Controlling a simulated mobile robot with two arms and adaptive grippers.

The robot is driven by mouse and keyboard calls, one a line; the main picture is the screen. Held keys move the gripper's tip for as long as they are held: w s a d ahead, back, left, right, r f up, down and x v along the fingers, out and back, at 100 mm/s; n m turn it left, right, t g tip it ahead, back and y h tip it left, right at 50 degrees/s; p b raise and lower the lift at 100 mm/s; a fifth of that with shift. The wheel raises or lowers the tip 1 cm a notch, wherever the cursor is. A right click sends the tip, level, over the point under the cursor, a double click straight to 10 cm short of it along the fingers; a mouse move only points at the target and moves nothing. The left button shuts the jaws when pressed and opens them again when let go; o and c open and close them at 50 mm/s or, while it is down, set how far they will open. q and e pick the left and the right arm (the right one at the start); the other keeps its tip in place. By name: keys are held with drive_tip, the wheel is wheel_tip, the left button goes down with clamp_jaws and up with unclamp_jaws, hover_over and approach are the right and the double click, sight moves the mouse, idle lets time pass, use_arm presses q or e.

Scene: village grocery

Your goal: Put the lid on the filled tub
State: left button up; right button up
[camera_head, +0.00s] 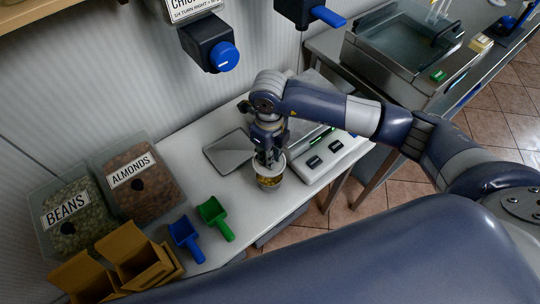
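The filled tub (269,183) is a small, pale, round container with yellowish contents, standing on the white counter near its front edge. My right gripper (269,160) points down at the tub's back rim and covers part of its opening. Its fingertips are small and dark here, and I cannot tell whether they are open, or shut on the rim or on something else. I cannot make out a lid for certain. My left gripper is not in view.
A scale (327,157) stands right of the tub, and a flat grey plate (229,153) lies to its left. A green scoop (215,217), a blue scoop (186,238), bins of almonds (150,197) and beans (90,222), and cardboard boxes (128,250) fill the left.

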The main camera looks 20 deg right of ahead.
drive_tip(key=shift+f+b, duration=0.4)
drive_tip(key=shift+f, duration=0.45)
wheel_tip(320, 180, down, 4)
drive_tip(key=b, duration=0.3)
drive_tip(key=shift+b, duration=0.35)
idle(0.9)
drive_tip(key=shift+f+b, duration=0.2)
drive_tip(key=shift+b, duration=0.3)
idle(0.7)
idle(0.4)
drive_tip(key=o, duration=0.8)
drive_tip(key=shift+c, duration=0.2)
